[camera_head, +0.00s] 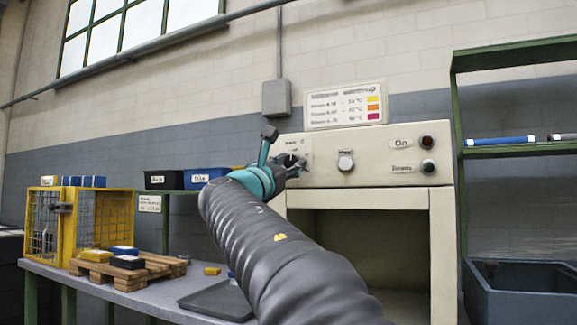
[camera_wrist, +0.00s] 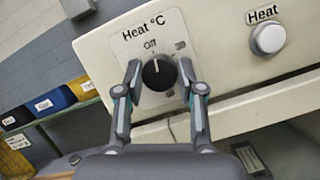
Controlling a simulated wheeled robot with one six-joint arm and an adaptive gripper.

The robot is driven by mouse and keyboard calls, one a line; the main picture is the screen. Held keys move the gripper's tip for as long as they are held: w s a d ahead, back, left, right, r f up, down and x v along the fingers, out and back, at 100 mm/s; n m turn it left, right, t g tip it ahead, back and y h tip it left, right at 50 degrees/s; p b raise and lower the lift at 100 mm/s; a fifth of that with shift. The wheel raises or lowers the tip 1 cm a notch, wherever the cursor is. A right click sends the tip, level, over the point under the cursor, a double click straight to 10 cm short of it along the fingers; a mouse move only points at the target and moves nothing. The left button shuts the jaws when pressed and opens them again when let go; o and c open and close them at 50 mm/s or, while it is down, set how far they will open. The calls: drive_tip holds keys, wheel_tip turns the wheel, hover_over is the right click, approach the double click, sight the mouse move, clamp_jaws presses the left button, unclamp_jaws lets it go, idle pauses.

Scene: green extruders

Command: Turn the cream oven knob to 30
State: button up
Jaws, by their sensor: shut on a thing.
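The cream oven (camera_head: 365,196) stands on the bench, its control panel facing me. Its heat knob (camera_wrist: 158,74) is black and round, on a pale plate marked "Heat °C" in the wrist view. The knob's white mark points up at "Off"; the other scale marks are small and partly hidden by a finger. My gripper (camera_wrist: 160,85) has one finger on each side of the knob and is shut on it. In the head view my gripper (camera_head: 288,166) is at the panel's left end and covers most of the knob.
A round "Heat" button (camera_wrist: 269,39) is right of the knob. An "On" light (camera_head: 427,142) and another control (camera_head: 428,166) are at the panel's right end. A yellow cage (camera_head: 85,220), a wooden pallet (camera_head: 130,268) and a dark tray (camera_head: 218,300) are on the bench at left.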

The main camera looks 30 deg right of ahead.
drive_tip(key=m+g, duration=0.1)
drive_tip(key=m, duration=0.2)
drive_tip(key=m+g, duration=0.2)
drive_tip(key=m, duration=0.2)
drive_tip(key=shift+w+r+m+h+p, duration=0.1)
drive_tip(key=shift+m+h+p, duration=0.2)
drive_tip(key=shift+h+p, duration=0.1)
drive_tip(key=shift+m+g+y+p, duration=0.3)
drive_tip(key=shift+m+g+p, duration=0.9)
drive_tip(key=shift+m, duration=1.6)
drive_tip(key=shift+g+b, duration=0.3)
drive_tip(key=o, duration=1.1)
drive_tip(key=shift+o, duration=0.2)
drive_tip(key=shift+a, duration=0.1)
drive_tip(key=v, duration=1.2)
